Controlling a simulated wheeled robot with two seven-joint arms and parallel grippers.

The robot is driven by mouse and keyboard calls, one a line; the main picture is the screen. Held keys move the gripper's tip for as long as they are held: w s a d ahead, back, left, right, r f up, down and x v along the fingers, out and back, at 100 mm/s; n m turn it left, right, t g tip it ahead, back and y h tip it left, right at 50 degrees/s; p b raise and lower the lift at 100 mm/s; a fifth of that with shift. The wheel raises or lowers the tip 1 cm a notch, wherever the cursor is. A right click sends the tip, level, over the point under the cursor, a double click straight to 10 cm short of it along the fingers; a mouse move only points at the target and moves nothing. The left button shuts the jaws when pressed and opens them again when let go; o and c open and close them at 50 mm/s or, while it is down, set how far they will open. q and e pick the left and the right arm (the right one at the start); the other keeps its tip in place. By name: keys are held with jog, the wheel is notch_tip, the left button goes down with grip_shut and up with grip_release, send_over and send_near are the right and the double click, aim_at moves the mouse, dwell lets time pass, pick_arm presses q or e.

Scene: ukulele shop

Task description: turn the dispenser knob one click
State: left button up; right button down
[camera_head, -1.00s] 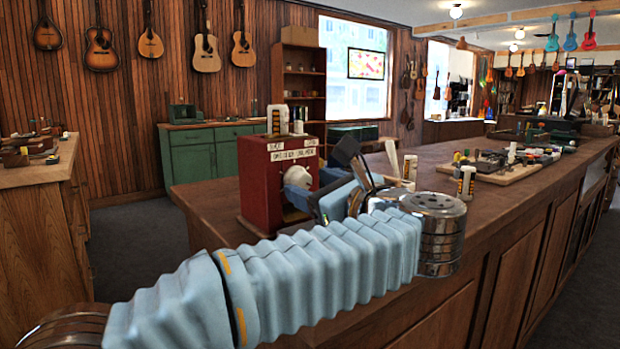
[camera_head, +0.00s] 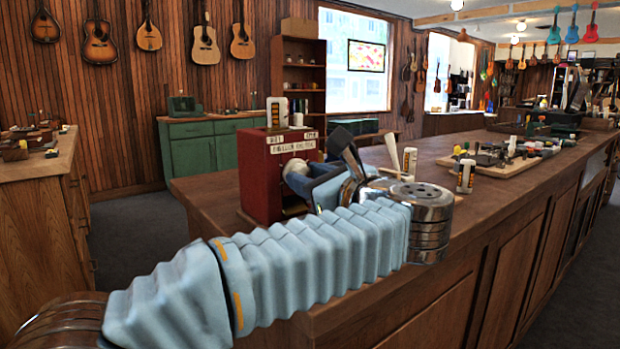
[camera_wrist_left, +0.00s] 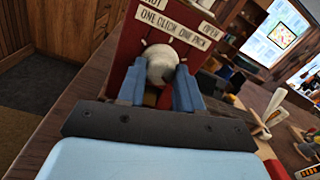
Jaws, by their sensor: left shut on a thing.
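The red dispenser box (camera_head: 262,180) stands on the wooden counter, with white labels on its front. The wrist view shows its red front (camera_wrist_left: 128,50) and a label reading "ONE CLICK ONE PACK" (camera_wrist_left: 172,23). Its pale round knob (camera_head: 297,168) is partly hidden by my gripper in the head view. In the left wrist view the knob (camera_wrist_left: 160,66) sits between the two blue fingers. My left gripper (camera_head: 312,180) is shut on the knob, one finger on each side. The knob's lower part is hard to see. My right gripper is in neither view.
A tray of small parts (camera_head: 500,168) lies farther right. A pale stick-like thing (camera_head: 392,152) rises behind my wrist.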

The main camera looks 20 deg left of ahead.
pick_arm(q)
jog(key=shift+m, duration=0.3)
jog(key=shift+f+m+b, duration=0.1)
jog(key=shift+m+b, duration=0.4)
jog(key=shift+m, duration=0.4)
jog(key=m, duration=0.2)
jog(key=shift+m, duration=1.6)
jog(key=shift+m+g, duration=0.3)
jog(key=shift+m, duration=1.6)
jog(key=shift+d, duration=0.1)
jog(key=o, duration=1)
jog(key=shift+o, duration=0.2)
